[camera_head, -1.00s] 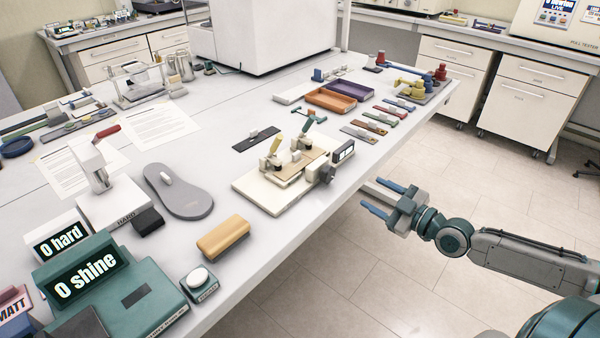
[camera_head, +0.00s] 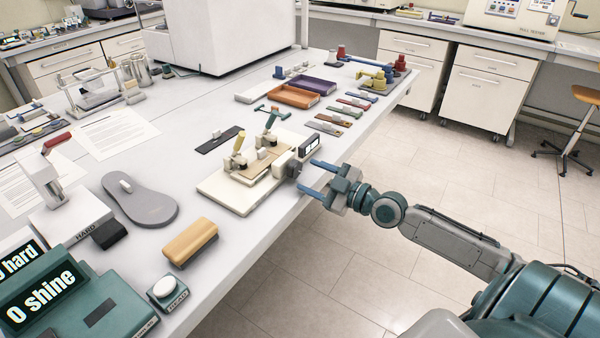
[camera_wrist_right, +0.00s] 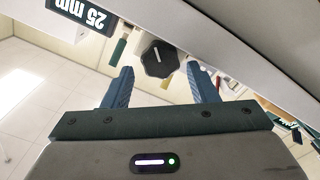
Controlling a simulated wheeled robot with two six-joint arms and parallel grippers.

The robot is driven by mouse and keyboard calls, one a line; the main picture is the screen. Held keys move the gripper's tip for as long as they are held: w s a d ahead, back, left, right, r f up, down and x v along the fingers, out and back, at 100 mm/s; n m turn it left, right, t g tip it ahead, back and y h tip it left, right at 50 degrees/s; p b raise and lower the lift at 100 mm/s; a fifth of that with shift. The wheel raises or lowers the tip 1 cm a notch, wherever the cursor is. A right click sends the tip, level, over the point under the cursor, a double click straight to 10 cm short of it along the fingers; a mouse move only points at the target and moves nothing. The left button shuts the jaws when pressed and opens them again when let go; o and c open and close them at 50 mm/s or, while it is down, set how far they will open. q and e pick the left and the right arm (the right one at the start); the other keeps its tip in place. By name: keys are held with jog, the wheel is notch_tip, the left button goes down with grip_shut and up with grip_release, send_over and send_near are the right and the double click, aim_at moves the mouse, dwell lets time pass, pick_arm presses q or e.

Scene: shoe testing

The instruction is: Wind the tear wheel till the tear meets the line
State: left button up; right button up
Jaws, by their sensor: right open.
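The tear wheel (camera_head: 293,169) is a dark round knob on the table-edge side of the cream tear rig (camera_head: 222,198). In the right wrist view the wheel (camera_wrist_right: 159,59) is a black lobed knob with a pale mark, seen between the fingers. A tan test piece (camera_head: 257,166) lies on the rig under a yellow-handled clamp (camera_head: 238,151) and a teal-handled clamp (camera_head: 270,118). My right gripper (camera_head: 306,174) is open and empty, its blue fingers pointing at the wheel, apparently short of it. The tear and line are too small to make out. My left gripper is out of view.
A small display (camera_wrist_right: 78,14) beside the wheel reads 25 mm, upside down in the wrist view. A tan-topped brush (camera_head: 190,242) and a grey sole (camera_head: 140,199) lie left of the rig. Orange (camera_head: 291,96) and purple (camera_head: 313,86) trays stand behind. Open floor lies beyond the table edge.

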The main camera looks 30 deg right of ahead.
aim_at(298, 171)
jog(key=x, duration=0.2)
jog(key=shift+w+a+r, duration=0.1)
jog(key=shift+w, duration=0.25)
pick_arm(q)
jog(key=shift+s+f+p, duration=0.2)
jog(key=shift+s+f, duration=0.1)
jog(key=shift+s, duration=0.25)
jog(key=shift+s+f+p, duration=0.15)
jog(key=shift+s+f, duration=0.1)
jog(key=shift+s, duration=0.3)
pick_arm(e)
jog(key=shift+w+a, duration=0.35)
jog(key=shift+w, duration=0.25)
jog(key=c, duration=0.7)
